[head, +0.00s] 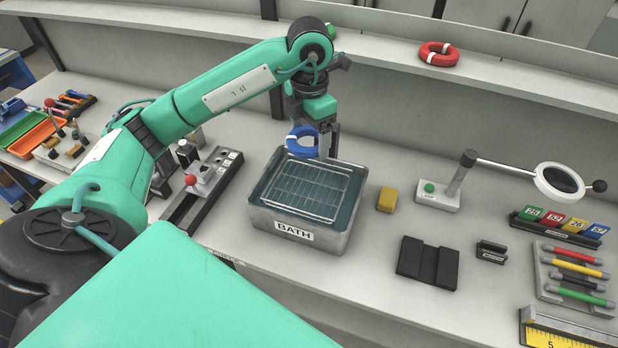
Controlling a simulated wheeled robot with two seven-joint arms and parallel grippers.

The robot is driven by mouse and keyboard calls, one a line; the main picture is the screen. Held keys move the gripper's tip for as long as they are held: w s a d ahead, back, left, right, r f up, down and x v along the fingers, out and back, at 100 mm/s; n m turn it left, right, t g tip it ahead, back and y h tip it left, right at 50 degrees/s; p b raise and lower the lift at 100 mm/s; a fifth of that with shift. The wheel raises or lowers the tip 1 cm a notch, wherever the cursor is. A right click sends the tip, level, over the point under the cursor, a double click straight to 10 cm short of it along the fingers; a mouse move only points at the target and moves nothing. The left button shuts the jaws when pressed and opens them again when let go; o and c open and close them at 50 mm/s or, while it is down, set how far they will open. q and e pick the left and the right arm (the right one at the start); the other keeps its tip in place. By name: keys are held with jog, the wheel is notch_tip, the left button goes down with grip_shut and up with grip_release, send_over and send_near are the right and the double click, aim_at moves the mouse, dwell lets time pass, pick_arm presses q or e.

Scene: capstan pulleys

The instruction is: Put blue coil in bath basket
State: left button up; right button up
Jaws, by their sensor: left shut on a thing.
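The blue coil (302,142) is a thick blue ring held above the back part of the bath. My left gripper (322,143) points down and is shut on the coil. The bath (272,222) is a grey metal tub labelled BATH, standing on the bench. The wire basket (305,191) lies inside the bath and looks empty. The coil appears above the basket's far edge; its exact height is hard to tell. My right gripper is not in view.
A red coil (439,54) lies on the shelf (380,47) behind. A yellow block (387,200) sits right of the bath. A magnifier stand (437,196) and black blocks (428,262) stand further right. A red-knobbed device (203,182) stands left of the bath.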

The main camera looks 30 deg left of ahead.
aim_at(310, 188)
pick_arm(q)
notch_tip(310, 188, down, 14)
jog(key=p, duration=0.3)
jog(key=shift+f+p, duration=0.1)
jog(key=shift+p, duration=0.3)
jog(key=shift+f, duration=0.25)
jog(key=o, duration=0.9)
jog(key=shift+r, duration=0.15)
notch_tip(310, 188, up, 12)
jog(key=b, duration=0.4)
